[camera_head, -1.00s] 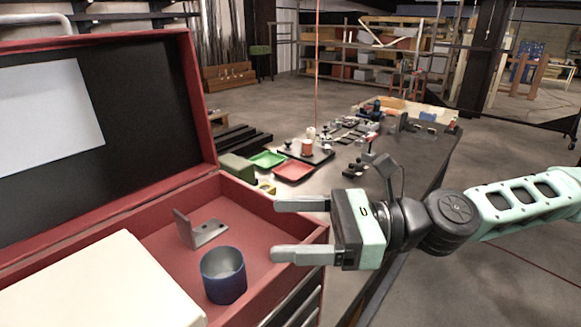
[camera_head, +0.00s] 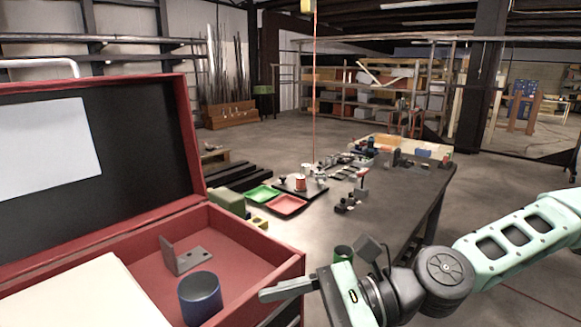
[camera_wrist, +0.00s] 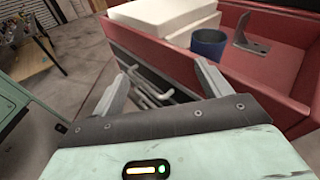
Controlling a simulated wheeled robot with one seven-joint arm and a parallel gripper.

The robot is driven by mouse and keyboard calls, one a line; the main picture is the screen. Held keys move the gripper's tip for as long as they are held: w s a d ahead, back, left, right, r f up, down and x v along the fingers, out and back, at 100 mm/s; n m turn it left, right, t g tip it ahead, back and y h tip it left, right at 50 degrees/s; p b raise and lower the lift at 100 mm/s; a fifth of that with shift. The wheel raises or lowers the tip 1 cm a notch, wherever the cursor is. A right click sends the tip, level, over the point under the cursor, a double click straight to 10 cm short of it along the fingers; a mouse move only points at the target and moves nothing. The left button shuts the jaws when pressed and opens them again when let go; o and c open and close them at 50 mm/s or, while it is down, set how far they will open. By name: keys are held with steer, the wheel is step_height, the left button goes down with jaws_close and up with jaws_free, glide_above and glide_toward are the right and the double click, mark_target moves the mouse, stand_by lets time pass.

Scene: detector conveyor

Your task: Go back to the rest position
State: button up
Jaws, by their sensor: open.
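My gripper (camera_head: 300,290) is at the right front of the red toolbox (camera_head: 250,238) in the head view, with one finger beside the box's right edge. In the wrist view my gripper (camera_wrist: 160,85) has its two fingers spread apart with nothing between them. The fingers point toward the front of the red toolbox (camera_wrist: 262,92). My arm reaches in from the right of the head view.
A blue cup (camera_head: 200,298) and a grey angle bracket (camera_head: 182,256) are in the toolbox beside a cream block (camera_head: 75,298). A long workbench (camera_head: 395,205) holds green (camera_head: 262,194) and red (camera_head: 287,205) trays and several small parts. Floor at right is open.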

steer(key=s+d+f+n+g+h+b, duration=0.1)
steer(key=s+d+f+n+h, duration=0.3)
steer(key=f, duration=0.4)
steer(key=s+d+f+n+g+h+b, duration=0.1)
steer(key=s+f+n+h+b, duration=0.1)
steer(key=s+f+n+h, duration=0.45)
steer(key=w+d+f+n+t+h+b, duration=0.1)
steer(key=w+d+f+n+t+h, duration=0.2)
steer(key=d+n, duration=0.35)
steer(key=d+r+n+t+h+b, duration=0.1)
steer(key=d+r+n+b, duration=0.1)
steer(key=r+n, duration=0.3)
step_height(320, 180, up, 4)
steer(key=shift+d+f+n, duration=0.15)
steer(key=shift+d+n, duration=0.15)
steer(key=shift+d, duration=0.4)
